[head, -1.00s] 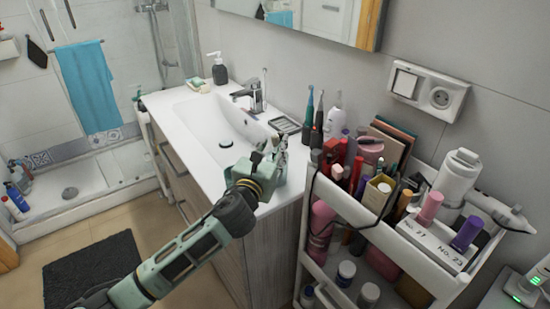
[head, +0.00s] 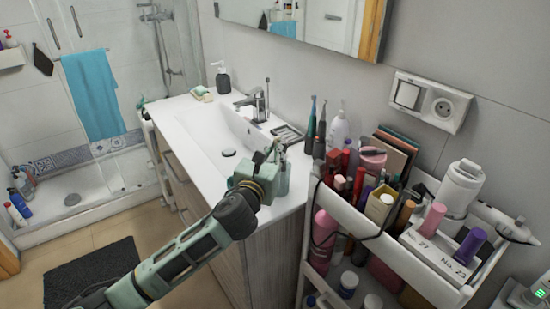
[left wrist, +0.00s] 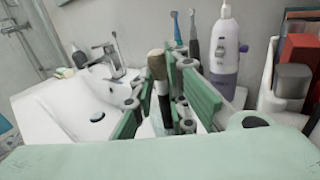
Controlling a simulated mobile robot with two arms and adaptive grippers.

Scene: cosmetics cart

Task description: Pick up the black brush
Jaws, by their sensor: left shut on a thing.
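My left gripper (head: 279,160) is over the front right corner of the white sink counter, beside the basin. The left wrist view shows its green finger pads (left wrist: 160,108) on both sides of the black brush (left wrist: 157,66). The brush stands upright, with a tan bristle head at the top and a dark handle running down between the fingers. The gripper is shut on it. The lower end of the handle is hidden. I cannot make out the brush clearly in the head view. My right gripper is not in view.
A white cart (head: 345,212) full of cosmetics stands right of the counter. Two electric toothbrushes (head: 315,130) and a white bottle (left wrist: 225,50) stand behind the gripper. The faucet (head: 258,100) and soap dispenser (head: 222,78) are farther back. The basin (head: 215,135) is empty.

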